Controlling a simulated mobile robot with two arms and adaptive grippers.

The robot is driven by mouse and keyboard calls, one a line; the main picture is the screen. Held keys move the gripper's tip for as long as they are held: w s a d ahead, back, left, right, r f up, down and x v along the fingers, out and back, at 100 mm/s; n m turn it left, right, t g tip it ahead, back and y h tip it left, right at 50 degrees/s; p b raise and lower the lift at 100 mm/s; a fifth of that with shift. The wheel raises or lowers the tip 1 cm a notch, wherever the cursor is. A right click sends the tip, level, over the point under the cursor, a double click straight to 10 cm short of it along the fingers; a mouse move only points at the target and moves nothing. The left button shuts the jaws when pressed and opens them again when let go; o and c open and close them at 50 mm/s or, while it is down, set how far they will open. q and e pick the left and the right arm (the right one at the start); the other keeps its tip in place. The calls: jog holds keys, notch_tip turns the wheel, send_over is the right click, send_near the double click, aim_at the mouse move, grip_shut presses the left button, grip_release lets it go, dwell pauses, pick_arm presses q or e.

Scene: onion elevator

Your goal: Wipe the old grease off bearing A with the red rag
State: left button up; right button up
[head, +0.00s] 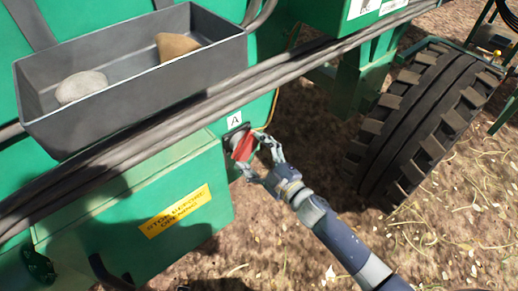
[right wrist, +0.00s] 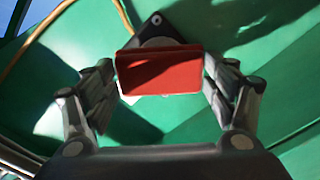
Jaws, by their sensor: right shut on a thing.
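The red rag (right wrist: 160,78) is a folded block between the fingers of my right gripper (head: 257,153). In the right wrist view the right gripper (right wrist: 160,85) is shut on it, one finger at each side. Bearing A (right wrist: 158,30) is a dark flanged housing on the green panel, just behind the rag and partly hidden by it. I cannot tell whether the rag touches it. Old grease is not visible. My left gripper is not in view.
A grey tray (head: 150,105) with a pale stone and a brown lump is at the upper left. Dark pipes (head: 170,128) run diagonally just above the bearing. A yellow hose (right wrist: 35,40) passes nearby. A tyre (head: 415,125) stands right; open soil lies below.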

jog(key=shift+s+a+r, duration=0.1)
jog(key=shift+s+a, duration=0.25)
jog(key=shift+a, duration=0.2)
jog(key=shift+s+a, duration=0.7)
jog(key=shift+a, duration=0.2)
jog(key=shift+s+a, duration=0.1)
jog(key=shift+a, duration=0.05)
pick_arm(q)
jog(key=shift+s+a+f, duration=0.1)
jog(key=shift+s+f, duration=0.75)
pick_arm(e)
jog(key=shift+p, duration=0.35)
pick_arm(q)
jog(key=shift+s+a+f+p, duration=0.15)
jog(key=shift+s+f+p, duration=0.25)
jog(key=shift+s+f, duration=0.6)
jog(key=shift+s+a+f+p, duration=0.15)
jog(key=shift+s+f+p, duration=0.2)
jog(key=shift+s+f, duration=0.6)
pick_arm(e)
send_near(243, 160)
jog(key=shift+w+a+r, duration=0.35)
jog(key=shift+a+r, duration=0.15)
jog(key=shift+r, duration=0.15)
jog(key=shift+w+a+r, duration=0.35)
jog(key=shift+a+r, duration=0.2)
jog(key=shift+r, duration=0.05)
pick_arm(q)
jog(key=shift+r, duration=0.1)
